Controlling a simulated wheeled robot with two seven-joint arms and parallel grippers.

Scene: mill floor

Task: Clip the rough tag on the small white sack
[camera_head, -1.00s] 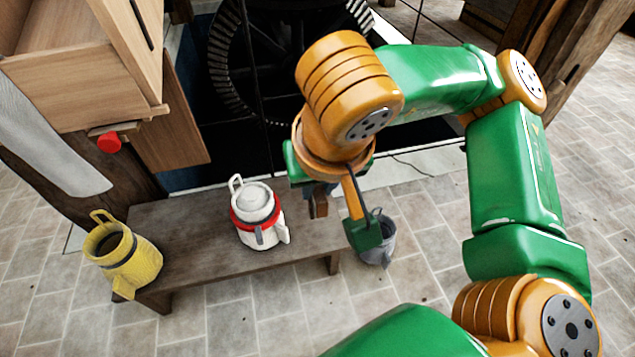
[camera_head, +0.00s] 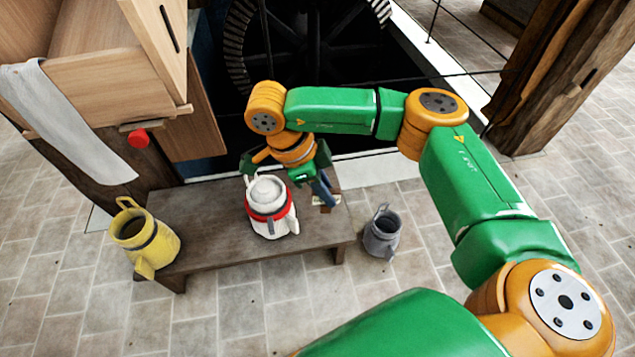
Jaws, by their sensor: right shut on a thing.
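The small white sack (camera_head: 259,189), jug-like with a red band around its middle and a handle-like loop at the top, stands upright on the low wooden bench. My right gripper (camera_head: 313,180) is just to the right of the sack, low over the bench, tilted down to the right. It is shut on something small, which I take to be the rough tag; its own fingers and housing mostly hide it. I cannot tell if it touches the sack. My left gripper is out of view.
A yellow jug-like container (camera_head: 150,246) stands at the left end of the bench (camera_head: 215,240). A grey one (camera_head: 382,238) stands on the floor to the right. A wooden cabinet (camera_head: 105,110) with a draped white cloth (camera_head: 65,125) is at upper left. Stone floor is free in front.

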